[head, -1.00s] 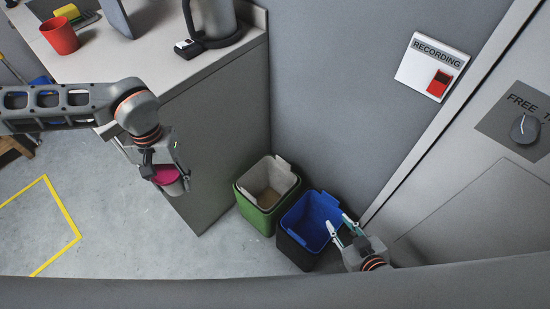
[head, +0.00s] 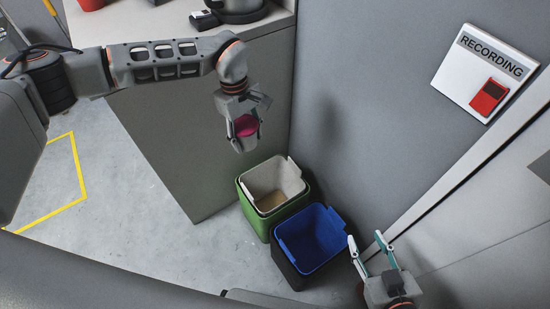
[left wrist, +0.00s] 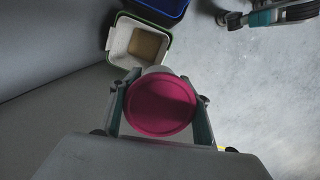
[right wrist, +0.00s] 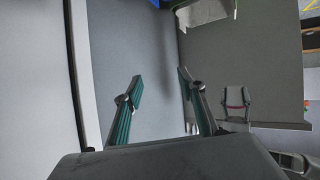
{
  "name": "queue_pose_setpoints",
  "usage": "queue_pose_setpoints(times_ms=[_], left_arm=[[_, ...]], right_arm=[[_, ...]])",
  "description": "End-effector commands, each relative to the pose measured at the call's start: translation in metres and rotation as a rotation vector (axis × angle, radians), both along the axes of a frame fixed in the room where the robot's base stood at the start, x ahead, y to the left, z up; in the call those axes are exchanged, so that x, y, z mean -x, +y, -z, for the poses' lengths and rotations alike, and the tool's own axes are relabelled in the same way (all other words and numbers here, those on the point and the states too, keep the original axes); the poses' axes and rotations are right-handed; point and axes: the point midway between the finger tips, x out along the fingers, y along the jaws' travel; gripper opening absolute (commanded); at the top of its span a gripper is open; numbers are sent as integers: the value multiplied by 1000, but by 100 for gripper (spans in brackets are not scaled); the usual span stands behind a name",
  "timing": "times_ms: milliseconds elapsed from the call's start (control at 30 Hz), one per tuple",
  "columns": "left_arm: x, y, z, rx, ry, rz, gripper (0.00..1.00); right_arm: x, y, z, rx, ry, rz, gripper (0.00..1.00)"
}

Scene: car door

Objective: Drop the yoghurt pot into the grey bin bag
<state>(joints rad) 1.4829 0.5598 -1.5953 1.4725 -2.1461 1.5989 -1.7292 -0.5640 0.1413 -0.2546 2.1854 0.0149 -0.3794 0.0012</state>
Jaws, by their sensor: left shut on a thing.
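The yoghurt pot (head: 246,127) has a magenta top and a pale side. My left gripper (head: 242,139) is shut on it, fingers on either side, and holds it in the air above and a little left of the green bin in the head view. The pot fills the middle of the left wrist view (left wrist: 160,105). The grey bin bag (head: 279,179) lines the green bin, with a brownish bottom visible. In the left wrist view the bag (left wrist: 120,42) shows just beyond the pot. My right gripper (head: 366,246) is open and empty, right of the blue-lined bin.
A dark bin with a blue bag (head: 318,236) stands against the green bin (head: 255,217). A grey counter (head: 190,130) is left of the bins, with a kettle (head: 238,10) on top. A wall with a "RECORDING" sign (head: 485,70) stands behind. Free floor lies left.

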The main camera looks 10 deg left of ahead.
Motion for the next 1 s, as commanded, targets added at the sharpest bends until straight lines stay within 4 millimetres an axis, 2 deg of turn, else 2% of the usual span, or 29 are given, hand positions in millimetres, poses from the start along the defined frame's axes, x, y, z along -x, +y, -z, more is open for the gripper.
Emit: queue_pose_setpoints(times_ms=[33, 200, 300, 433, 600, 700, 867, 1000], left_arm=[[-9, -9, 42, 1, 31, -113, 16], [-44, -27, 100, -6, 33, -492, 16], [-58, -35, 136, -11, 31, -697, 16], [-71, -43, 174, -13, 24, -921, 16], [-81, -48, 202, -9, 10, -1113, 16], [-85, -49, 207, -5, 3, -1167, 16], [-87, -49, 211, -2, -2, -1191, 16], [-85, -49, 223, -5, 2, -1189, 16]], right_arm=[[7, 3, 22, -9, 25, -2, 40], [8, 11, 34, -34, 29, -7, 40], [10, 14, 41, -48, 39, -8, 40], [11, 17, 47, -62, 46, -8, 40], [10, 19, 49, -75, 48, -7, 40], [9, 20, 48, -79, 44, -7, 40], [7, 21, 45, -88, 39, -5, 40], [7, 25, 44, -105, 38, -3, 40]])
